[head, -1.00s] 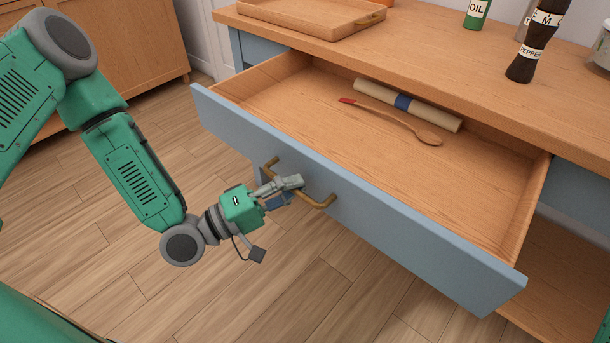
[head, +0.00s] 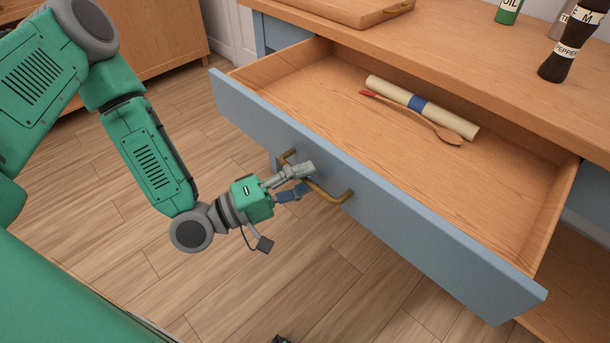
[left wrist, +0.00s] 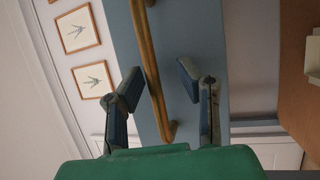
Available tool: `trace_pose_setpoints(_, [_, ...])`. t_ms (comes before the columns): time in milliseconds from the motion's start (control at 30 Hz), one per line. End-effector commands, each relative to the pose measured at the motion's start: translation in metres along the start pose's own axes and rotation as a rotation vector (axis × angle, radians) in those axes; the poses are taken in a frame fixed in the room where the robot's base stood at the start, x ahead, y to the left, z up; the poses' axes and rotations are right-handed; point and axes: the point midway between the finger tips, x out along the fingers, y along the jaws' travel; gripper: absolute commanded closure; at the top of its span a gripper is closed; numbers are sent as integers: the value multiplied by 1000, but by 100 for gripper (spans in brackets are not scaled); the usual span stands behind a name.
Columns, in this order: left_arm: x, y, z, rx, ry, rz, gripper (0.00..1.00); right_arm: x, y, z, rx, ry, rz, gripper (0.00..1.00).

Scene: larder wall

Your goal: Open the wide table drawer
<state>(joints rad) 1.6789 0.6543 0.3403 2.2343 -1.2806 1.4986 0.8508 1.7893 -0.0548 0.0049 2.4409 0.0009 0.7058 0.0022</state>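The wide table drawer (head: 400,216) has a blue front and stands pulled well out of the table; its wooden inside (head: 330,92) shows in the head view. Its brass bar handle (head: 331,194) is on the middle of the front. My left gripper (head: 313,178) is at the handle. In the left wrist view the handle (left wrist: 152,72) runs between the two fingers, which are spread, with clear space on the right finger's side. Whether the left finger touches it, I cannot tell. My right gripper cannot be made out; a small dark part shows at the head view's bottom edge.
In the drawer lie a rolled cream item (head: 389,92) with a blue band and a wooden spoon (head: 425,123). On the tabletop (head: 480,72) stand a wooden tray (head: 350,8), a pepper mill (head: 566,50) and a green oil bottle (head: 509,12). The floor before the drawer is clear.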

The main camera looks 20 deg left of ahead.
Motion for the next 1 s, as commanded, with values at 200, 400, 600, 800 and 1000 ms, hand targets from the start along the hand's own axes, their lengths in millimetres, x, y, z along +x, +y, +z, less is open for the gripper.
trace_pose_setpoints(200, [-20, 0, 0, -1, 0, -2, 69, 0, 1, 2, 1, 1, -1, 60])
trace_pose_setpoints(400, [-64, -2, -3, -3, 4, -1, 69, -1, 0, 2, 0, 2, 0, 60])
trace_pose_setpoints(600, [-102, -3, -4, -4, 4, 0, 69, -1, 0, 1, 0, 2, 0, 60])
trace_pose_setpoints(800, [-120, -3, -5, -3, 3, 0, 69, 0, 1, 1, 0, 2, -1, 60])
trace_pose_setpoints(1000, [-122, -2, -4, -3, 2, 0, 69, 0, 1, 1, 1, 1, -2, 60])
